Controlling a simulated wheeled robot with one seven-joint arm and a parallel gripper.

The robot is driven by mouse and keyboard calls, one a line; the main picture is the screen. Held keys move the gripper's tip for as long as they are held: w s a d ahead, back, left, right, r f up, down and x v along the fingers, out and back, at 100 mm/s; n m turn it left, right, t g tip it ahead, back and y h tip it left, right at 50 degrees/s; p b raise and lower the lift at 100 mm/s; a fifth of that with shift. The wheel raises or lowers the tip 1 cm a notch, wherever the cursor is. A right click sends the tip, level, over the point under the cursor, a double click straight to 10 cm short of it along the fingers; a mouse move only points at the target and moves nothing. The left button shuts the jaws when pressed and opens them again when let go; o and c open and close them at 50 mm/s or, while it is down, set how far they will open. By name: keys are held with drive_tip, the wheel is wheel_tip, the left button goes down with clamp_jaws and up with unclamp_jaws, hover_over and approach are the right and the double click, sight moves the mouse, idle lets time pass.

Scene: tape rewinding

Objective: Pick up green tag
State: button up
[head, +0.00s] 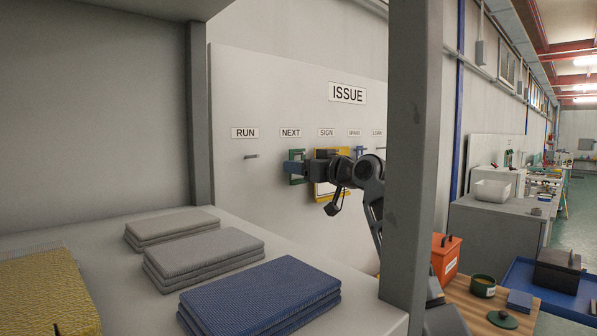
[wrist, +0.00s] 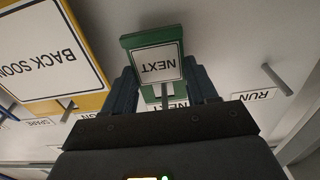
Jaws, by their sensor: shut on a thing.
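The green tag (head: 297,167) hangs on the white board under the NEXT label, partly hidden behind my gripper in the head view. In the wrist view the green tag (wrist: 153,42) carries a white plate reading NEXT, seen upside down. A peg shows in front of its lower part. My gripper (head: 292,168) is at the board, its two fingers (wrist: 165,88) on either side of the tag. The gripper is shut on the green tag.
A yellow BACK SOON sign (wrist: 50,55) hangs close beside the tag, under SIGN. The RUN peg (head: 251,156) is bare. A grey post (head: 412,150) stands in front of my arm. Folded cloths (head: 260,300) lie on the shelf at left.

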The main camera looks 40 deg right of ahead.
drive_tip(key=shift+r+b, duration=0.2)
drive_tip(key=shift+b, duration=0.25)
drive_tip(key=s+b, duration=0.3)
drive_tip(key=s, duration=1.5)
drive_tip(key=shift+d+b, duration=0.3)
drive_tip(key=shift+r, duration=0.1)
